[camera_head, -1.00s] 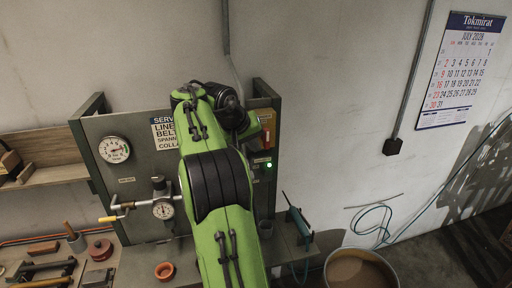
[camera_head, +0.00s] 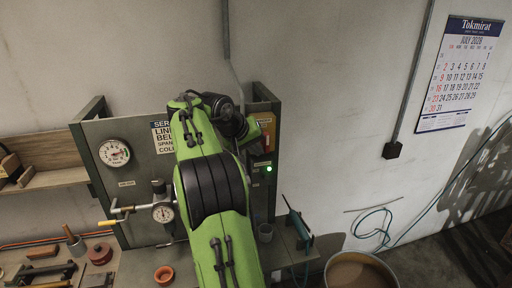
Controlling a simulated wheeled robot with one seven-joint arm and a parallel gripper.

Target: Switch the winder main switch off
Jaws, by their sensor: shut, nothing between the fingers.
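The grey-green winder panel (camera_head: 133,183) stands against the wall. At its right side is a yellow-orange switch plate (camera_head: 265,121) with a small red part, partly covered by my arm; the switch position is too small to tell. A green lamp (camera_head: 269,169) glows below it. My green arm reaches up across the panel. Its dark end, my gripper (camera_head: 251,131), is shut and empty at the left edge of the switch plate. The fingertips are hard to make out, and I cannot tell whether they touch the switch.
A dial gauge (camera_head: 114,152) and a yellow-handled lever (camera_head: 111,222) are on the panel's left. The bench holds tools and an orange ring (camera_head: 164,274). A round bin (camera_head: 360,272) stands at the right front. A wooden shelf (camera_head: 50,178) is at left.

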